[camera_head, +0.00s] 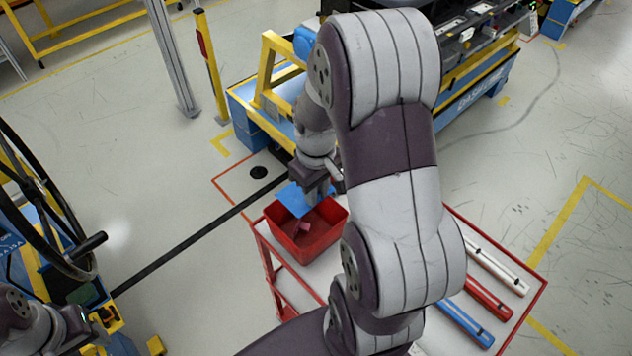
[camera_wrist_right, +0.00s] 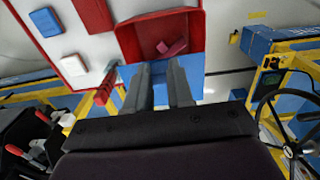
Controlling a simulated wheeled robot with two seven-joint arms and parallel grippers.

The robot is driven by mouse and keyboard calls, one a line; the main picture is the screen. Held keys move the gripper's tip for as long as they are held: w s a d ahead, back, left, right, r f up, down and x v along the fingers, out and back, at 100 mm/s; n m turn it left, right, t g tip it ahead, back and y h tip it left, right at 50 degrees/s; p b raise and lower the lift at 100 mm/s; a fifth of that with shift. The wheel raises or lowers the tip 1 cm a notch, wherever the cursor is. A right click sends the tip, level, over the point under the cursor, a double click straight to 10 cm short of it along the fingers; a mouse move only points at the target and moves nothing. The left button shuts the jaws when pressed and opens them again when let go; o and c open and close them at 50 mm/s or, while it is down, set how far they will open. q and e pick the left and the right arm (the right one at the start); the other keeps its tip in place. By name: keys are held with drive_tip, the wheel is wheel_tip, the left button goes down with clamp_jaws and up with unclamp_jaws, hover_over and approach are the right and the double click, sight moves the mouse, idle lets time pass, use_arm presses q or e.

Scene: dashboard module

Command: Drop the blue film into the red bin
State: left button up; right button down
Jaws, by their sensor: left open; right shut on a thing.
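The blue film (camera_head: 291,200) is a flat blue sheet held in my right gripper (camera_head: 312,196), over the back rim of the red bin (camera_head: 318,244). In the right wrist view, the film (camera_wrist_right: 194,68) spreads at both sides of the shut fingers (camera_wrist_right: 164,78), and the red bin (camera_wrist_right: 130,40) lies just beyond. The film overlaps the near edge of the bin there; I cannot tell whether they touch. A small pink piece (camera_head: 303,227) lies inside the bin. My left gripper (camera_head: 88,322) is open at the lower left, far from the bin, and partly cut off.
The bin stands on a white-topped cart with a red frame (camera_head: 281,292). White (camera_head: 496,270), red (camera_head: 487,298) and blue (camera_head: 464,324) bars lie at its right. A yellow and blue dashboard stand (camera_head: 247,118) is behind the bin. A steering wheel (camera_head: 72,262) is at left.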

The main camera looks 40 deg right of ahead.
drive_tip(key=d+f, duration=0.1)
drive_tip(key=w+f, duration=0.1)
drive_tip(key=shift+d+f+b, duration=0.35)
drive_tip(key=shift+w+d+r, duration=0.1)
drive_tip(key=shift+w, duration=0.15)
drive_tip(key=shift+r, duration=0.1)
drive_tip(key=c, duration=0.9)
unclamp_jaws()
drive_tip(key=shift+s+a+r, duration=0.2)
drive_tip(key=shift+s+a, duration=0.1)
drive_tip(key=shift+a, duration=0.15)
drive_tip(key=shift+w+d+f, duration=0.1)
drive_tip(key=shift+w+d, duration=0.1)
drive_tip(key=shift+d, duration=0.15)
wheel_tip(320, 180, up, 7)
drive_tip(key=shift+a+r+b, duration=0.15)
drive_tip(key=shift+r+b, duration=0.05)
drive_tip(key=shift+b, duration=0.1)
use_arm(q)
drive_tip(key=p, duration=0.1)
drive_tip(key=w+d+p, duration=0.1)
drive_tip(key=shift+w+d+r+p, duration=0.15)
drive_tip(key=shift+w+d+p, duration=0.1)
drive_tip(key=shift+p, duration=0.15)
use_arm(e)
wheel_tip(320, 180, up, 5)
drive_tip(key=shift+r, duration=0.15)
